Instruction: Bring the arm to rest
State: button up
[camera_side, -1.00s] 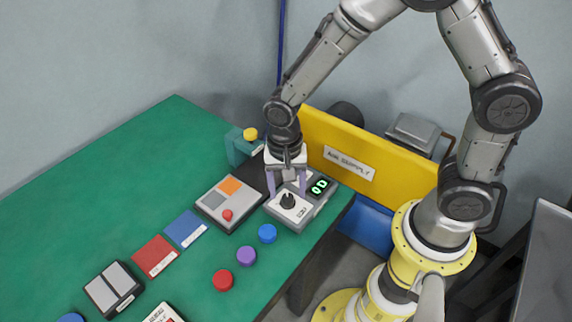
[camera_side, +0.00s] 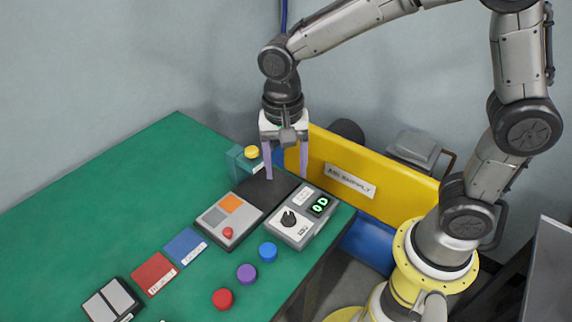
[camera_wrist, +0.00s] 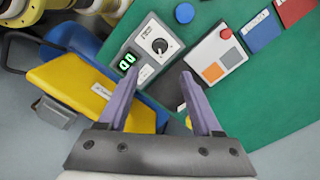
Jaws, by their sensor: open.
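My gripper (camera_side: 287,176) is open and empty, with its two purple fingers pointing down above the back right part of the green table (camera_side: 110,185). In the wrist view the gripper (camera_wrist: 158,92) shows a wide gap between its fingers. Below and in front of it is a grey box with a black knob and a green lit display (camera_side: 299,217), which also shows in the wrist view (camera_wrist: 148,52). The fingers are apart from the box. A dark flat plate (camera_side: 266,188) lies under the gripper.
A teal block with a yellow button (camera_side: 251,152) stands close left of the gripper. A yellow "AIR SUPPLY" panel (camera_side: 385,180) stands just behind. A grey box with an orange square (camera_side: 229,220), red (camera_side: 154,274) and blue (camera_side: 186,246) pads, and several coloured caps (camera_side: 246,274) lie nearer.

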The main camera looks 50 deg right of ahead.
jog(key=s+d+r+t, duration=0.45)
jog(key=d+r, duration=0.25)
jog(key=r, duration=0.3)
jog(key=s+d+f+n+t, duration=0.1)
jog(key=s+d+n, duration=0.2)
jog(key=s+n, duration=0.7)
jog(key=shift+s+f, duration=0.2)
